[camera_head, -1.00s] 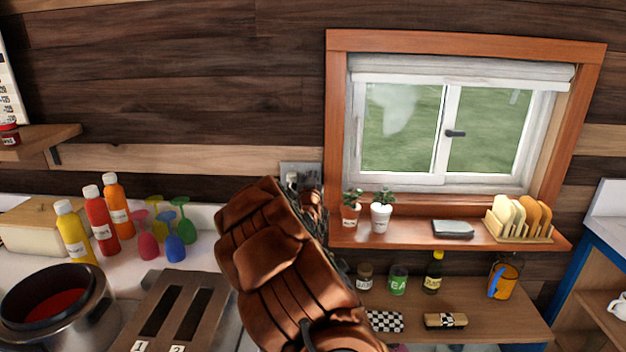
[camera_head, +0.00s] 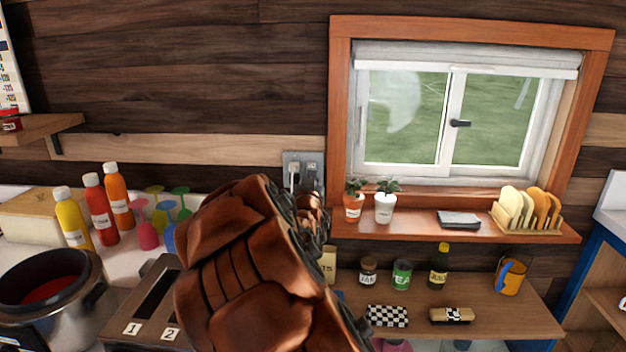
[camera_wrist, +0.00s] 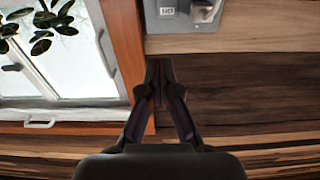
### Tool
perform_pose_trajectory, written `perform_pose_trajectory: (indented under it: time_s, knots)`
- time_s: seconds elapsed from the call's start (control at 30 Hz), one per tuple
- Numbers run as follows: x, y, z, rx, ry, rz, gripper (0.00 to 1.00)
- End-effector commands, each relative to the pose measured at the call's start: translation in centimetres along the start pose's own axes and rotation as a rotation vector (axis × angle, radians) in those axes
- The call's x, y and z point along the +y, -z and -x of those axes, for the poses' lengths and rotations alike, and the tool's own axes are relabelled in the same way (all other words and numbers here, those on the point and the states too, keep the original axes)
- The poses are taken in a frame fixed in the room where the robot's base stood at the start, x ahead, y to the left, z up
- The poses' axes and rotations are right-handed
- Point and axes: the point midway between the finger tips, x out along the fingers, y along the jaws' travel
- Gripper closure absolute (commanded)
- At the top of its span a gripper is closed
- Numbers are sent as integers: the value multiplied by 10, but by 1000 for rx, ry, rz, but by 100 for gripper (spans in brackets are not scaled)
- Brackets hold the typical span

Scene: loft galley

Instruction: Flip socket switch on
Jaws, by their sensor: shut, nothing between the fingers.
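The grey wall socket (camera_head: 303,160) is on the wood wall just left of the window frame, in the head view. A white plug (camera_head: 294,176) sits in its left side; its right side shows a dark patch. The switch position is too small to tell. In the wrist view, part of the socket (camera_wrist: 207,14) shows at the top edge, with a small marked rectangle on its face. My gripper (camera_wrist: 158,76) is shut and empty, with its fingertips apart from the socket in that picture. In the head view, my brown arm hides most of the gripper below the socket.
The window frame (camera_head: 340,110) and the sill with two potted plants (camera_head: 384,207) stand close on the right. Bottles (camera_head: 101,209), a toaster (camera_head: 150,305) and a pot (camera_head: 55,290) crowd the counter at left. A lower shelf (camera_head: 480,312) holds jars.

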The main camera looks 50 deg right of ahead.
Motion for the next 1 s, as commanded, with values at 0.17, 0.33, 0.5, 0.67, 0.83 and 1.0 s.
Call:
perform_pose_trajectory:
  time_s: [0.17,0.33,0.5,0.67,0.83,1.0]
  knots:
    - [0,2,17,1,0,1,100]
    - [0,3,25,-2,0,1,100]
    - [0,4,27,-1,0,1,100]
    - [0,5,27,-1,0,1,100]
    - [0,5,27,-1,0,1,100]
    - [0,5,27,0,0,1,100]
